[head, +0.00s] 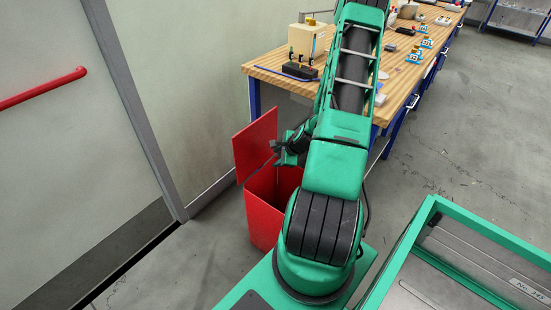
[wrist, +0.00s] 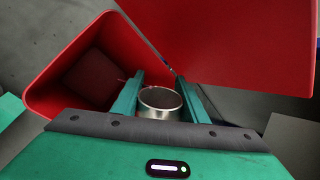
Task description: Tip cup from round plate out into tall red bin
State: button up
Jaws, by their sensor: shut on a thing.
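In the wrist view a small round metal cup (wrist: 160,101) sits between the two fingers of my gripper (wrist: 161,92), which is shut on it. I see its rim and dark inside; it looks roughly upright relative to the gripper. The tall red bin (wrist: 62,72) is open just beyond the fingers, its dark inside showing at the left. In the head view the red bin (head: 262,222) stands on the floor beside my arm, its lid (head: 256,146) raised. My gripper (head: 278,153) is above the bin's opening near the lid; the cup cannot be made out there. The round plate is not identifiable.
A wooden workbench (head: 283,78) with blue legs stands behind the bin. It holds a beige container (head: 306,40), a dark block with small knobs (head: 300,70) and several small parts farther back.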

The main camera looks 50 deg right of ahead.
jog(key=shift+s+d+f+n+g+h, duration=0.15)
jog(key=shift+d+f+n+g+h, duration=0.1)
jog(key=shift+f+g+h, duration=0.35)
jog(key=shift+s+d+f+n+g+h, duration=0.1)
jog(key=shift+s+f+n+g+h, duration=0.15)
jog(key=shift+f+g+h, duration=0.35)
jog(key=shift+s+d+f+n+g+h, duration=0.1)
jog(key=shift+d+f+n+g+h, duration=0.15)
jog(key=shift+f+g+h, duration=0.35)
jog(key=shift+r, duration=0.1)
jog(key=shift+a, duration=0.15)
dwell(0.7)
